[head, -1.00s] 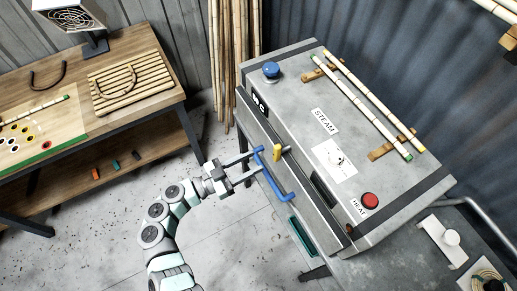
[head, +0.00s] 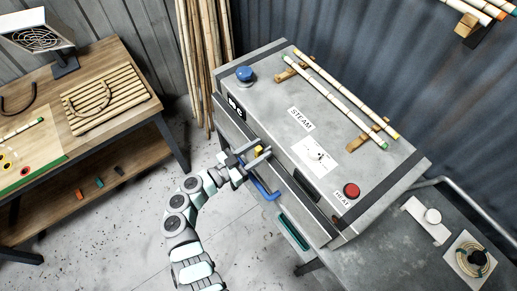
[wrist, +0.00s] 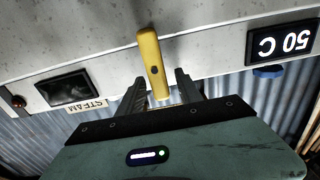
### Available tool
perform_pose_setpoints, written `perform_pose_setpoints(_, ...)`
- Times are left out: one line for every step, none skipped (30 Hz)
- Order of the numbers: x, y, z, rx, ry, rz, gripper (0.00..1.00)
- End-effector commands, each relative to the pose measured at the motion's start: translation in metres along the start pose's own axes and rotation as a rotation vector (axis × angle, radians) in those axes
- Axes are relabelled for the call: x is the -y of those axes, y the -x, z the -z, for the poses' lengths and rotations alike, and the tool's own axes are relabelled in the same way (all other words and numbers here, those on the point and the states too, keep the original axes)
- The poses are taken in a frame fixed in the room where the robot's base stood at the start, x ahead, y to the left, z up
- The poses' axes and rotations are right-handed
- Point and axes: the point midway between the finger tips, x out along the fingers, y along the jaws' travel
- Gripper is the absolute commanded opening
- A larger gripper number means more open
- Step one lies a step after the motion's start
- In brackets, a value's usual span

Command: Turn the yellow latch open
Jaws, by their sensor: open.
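The yellow latch (head: 259,149) is on the front face of the grey steam box (head: 330,140), above the blue handle (head: 268,191). In the wrist view the latch (wrist: 152,58) is a long bar with a dark round spot, pointing along my line of reach. My gripper (head: 258,157) is at the latch. In the wrist view its open fingers (wrist: 160,77) stand one on each side of the latch's near end, with gaps visible. Contact is not clear. In the head view my gripper partly covers the latch and the handle.
The box top carries a blue knob (head: 245,74), a red button (head: 351,190) and two bamboo poles (head: 335,100) on wooden rests. A wooden workbench (head: 130,70) stands at the left. Upright canes (head: 203,70) stand behind. The floor (head: 120,235) left of my arm is clear.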

Motion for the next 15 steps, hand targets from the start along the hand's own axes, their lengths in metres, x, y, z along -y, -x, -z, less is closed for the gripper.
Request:
perform_pose_setpoints(0.0000,0.0001,-0.0002,0.000,0.000,0.000,0.42)
perform_pose_setpoints(0.0000,0.0002,-0.0003,0.000,0.000,0.000,0.42)
perform_pose_setpoints(0.0000,0.0002,-0.0002,0.000,0.000,0.000,0.42)
perform_pose_setpoints(0.0000,0.0002,-0.0002,0.000,0.000,0.000,0.41)
perform_pose_setpoints(0.0000,0.0002,-0.0002,0.000,0.000,0.000,0.39)
perform_pose_setpoints(0.0000,0.0003,-0.0003,0.000,0.000,0.000,0.35)
perform_pose_setpoints(0.0000,0.0003,-0.0003,0.000,0.000,0.000,0.33)
perform_pose_setpoints(0.0000,0.0003,-0.0003,0.000,0.000,0.000,0.30)
perform_pose_setpoints(0.0000,0.0003,-0.0002,0.000,0.000,0.000,0.27)
perform_pose_setpoints(0.0000,0.0003,-0.0003,0.000,0.001,0.000,0.25)
perform_pose_setpoints(0.0001,0.0004,-0.0003,0.000,0.001,0.001,0.22)
perform_pose_setpoints(0.0001,0.0004,-0.0003,0.000,0.001,0.001,0.19)
perform_pose_setpoints(0.0001,0.0004,-0.0003,0.000,0.001,0.001,0.16)
perform_pose_setpoints(0.0001,0.0004,-0.0002,0.000,0.000,0.000,0.14)
perform_pose_setpoints(0.0001,0.0004,-0.0002,0.000,0.001,0.001,0.11)
